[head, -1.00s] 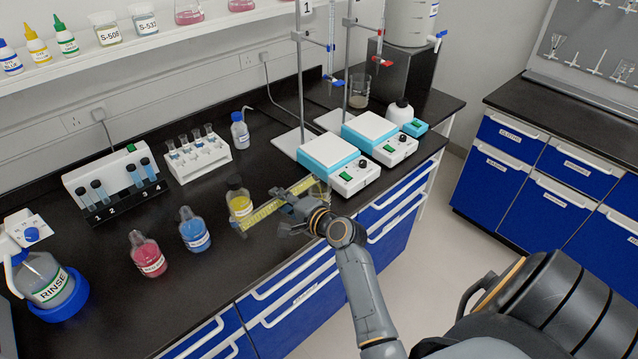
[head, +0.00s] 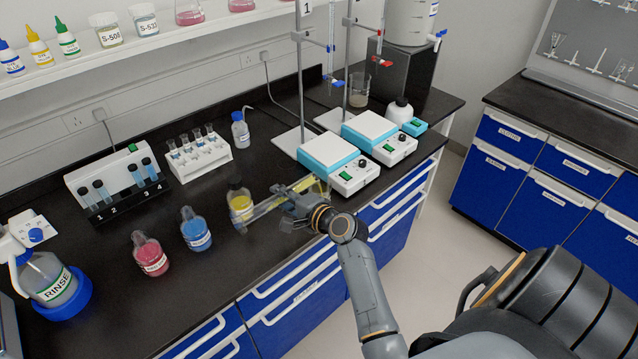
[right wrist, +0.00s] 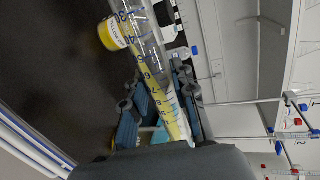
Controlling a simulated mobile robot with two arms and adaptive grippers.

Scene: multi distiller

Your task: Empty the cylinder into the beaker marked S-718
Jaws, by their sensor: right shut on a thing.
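My right gripper (head: 291,208) is shut on the clear graduated cylinder (head: 264,213), which it holds tilted close to horizontal above the bench's front. In the right wrist view the cylinder (right wrist: 150,62) lies between the fingers (right wrist: 160,105), with yellow along part of its length and scale numbers on its wall. In the head view its left end looks clear and passes in front of the yellow bottle (head: 239,201). A glass beaker (head: 358,91) with greyish contents stands by the back stand; no S-718 marking is legible. My left gripper is out of view.
Blue (head: 195,230) and red (head: 149,255) bottles stand left of the cylinder. Two hotplates (head: 345,170) (head: 385,140) with burette stands are to the right. A tube rack (head: 198,158) is behind.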

